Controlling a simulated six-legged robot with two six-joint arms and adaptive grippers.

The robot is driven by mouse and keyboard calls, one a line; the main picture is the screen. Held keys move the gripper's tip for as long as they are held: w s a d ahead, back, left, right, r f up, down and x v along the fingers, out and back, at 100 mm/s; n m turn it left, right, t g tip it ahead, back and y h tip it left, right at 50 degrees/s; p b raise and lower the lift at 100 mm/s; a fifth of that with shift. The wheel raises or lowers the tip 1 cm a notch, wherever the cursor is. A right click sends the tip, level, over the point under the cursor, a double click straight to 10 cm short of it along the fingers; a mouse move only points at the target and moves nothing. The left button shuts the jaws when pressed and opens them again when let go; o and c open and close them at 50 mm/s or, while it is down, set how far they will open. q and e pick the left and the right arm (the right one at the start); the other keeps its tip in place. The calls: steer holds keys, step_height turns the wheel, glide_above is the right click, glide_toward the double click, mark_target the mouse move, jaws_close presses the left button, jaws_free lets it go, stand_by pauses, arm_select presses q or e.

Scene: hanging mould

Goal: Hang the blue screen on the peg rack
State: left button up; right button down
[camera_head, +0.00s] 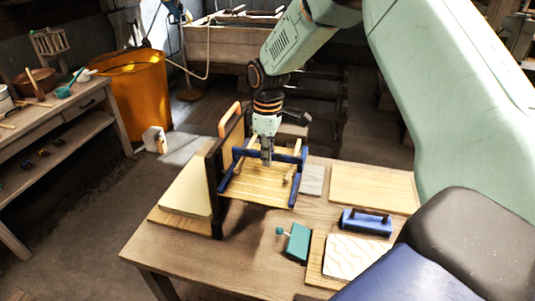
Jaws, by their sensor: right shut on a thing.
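The blue screen (295,193) is a blue-edged frame around a pale wooden panel, above the table's back left part. My right gripper (267,158) comes down from above and is shut on the screen near its far blue bar. The peg rack (214,190) looks like the dark upright frame just left of the screen, with light wooden pegs near the screen. The screen is very close to the rack; I cannot tell if it touches or hangs on a peg. My left gripper is not in view.
The wooden table (185,250) carries a blue handled block (366,221), a teal tool (298,242), a wavy-patterned board (352,257) and a cream wedge (187,190). An orange bin (137,88) and a side bench (75,115) stand left. The table's front left is bare.

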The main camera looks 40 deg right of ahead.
steer(key=shift+s, duration=0.1)
steer(key=shift+f, duration=0.2)
steer(key=c, duration=1.5)
jaws_free()
steer(key=shift+o, duration=0.7)
steer(key=shift+r, duration=0.15)
steer(key=shift+r, duration=0.35)
step_height(320, 180, up, 11)
